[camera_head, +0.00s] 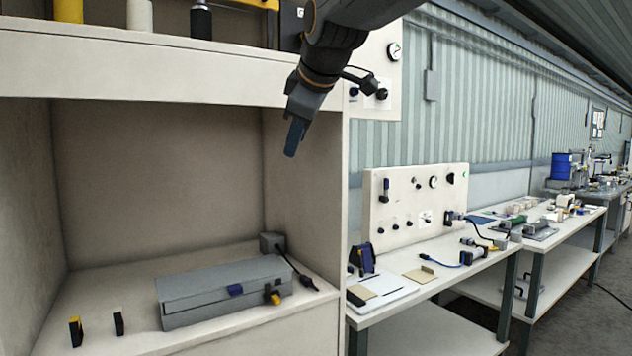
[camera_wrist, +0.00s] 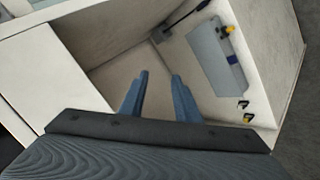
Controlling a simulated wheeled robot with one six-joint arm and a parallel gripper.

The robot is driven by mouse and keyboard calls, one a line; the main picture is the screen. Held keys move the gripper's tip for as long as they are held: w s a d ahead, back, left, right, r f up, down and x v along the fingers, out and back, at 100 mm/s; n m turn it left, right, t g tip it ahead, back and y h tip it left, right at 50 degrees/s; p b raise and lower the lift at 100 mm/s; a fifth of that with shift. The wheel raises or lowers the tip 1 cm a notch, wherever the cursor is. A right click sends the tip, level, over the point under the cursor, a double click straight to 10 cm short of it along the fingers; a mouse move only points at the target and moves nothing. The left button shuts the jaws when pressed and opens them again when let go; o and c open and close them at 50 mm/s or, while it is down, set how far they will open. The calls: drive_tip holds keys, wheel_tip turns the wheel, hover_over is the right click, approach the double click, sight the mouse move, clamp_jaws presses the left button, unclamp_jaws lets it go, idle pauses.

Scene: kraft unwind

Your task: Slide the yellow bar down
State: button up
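A yellow bar (camera_head: 262,4) shows only in part at the top edge of the head view, above the upper shelf; the rest is cut off. My gripper (camera_head: 293,138) hangs in front of the cabinet's right side, below and to the right of the bar, pointing down. In the wrist view, its two blue fingers (camera_wrist: 159,82) stand apart with nothing between them. The yellow bar cannot be made out in the wrist view.
The upper shelf (camera_head: 150,70) holds a yellow cylinder (camera_head: 68,11) and a white one (camera_head: 139,15). The bay below holds a grey case (camera_head: 222,292) and two small blocks. A workbench (camera_head: 420,285) with a panel stands right.

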drive_tip(key=d+f+m+g+h, duration=0.1)
drive_tip(key=d+f, duration=0.3)
drive_tip(key=f, duration=0.5)
drive_tip(key=shift+s+m, duration=0.3)
drive_tip(key=shift+m, duration=0.5)
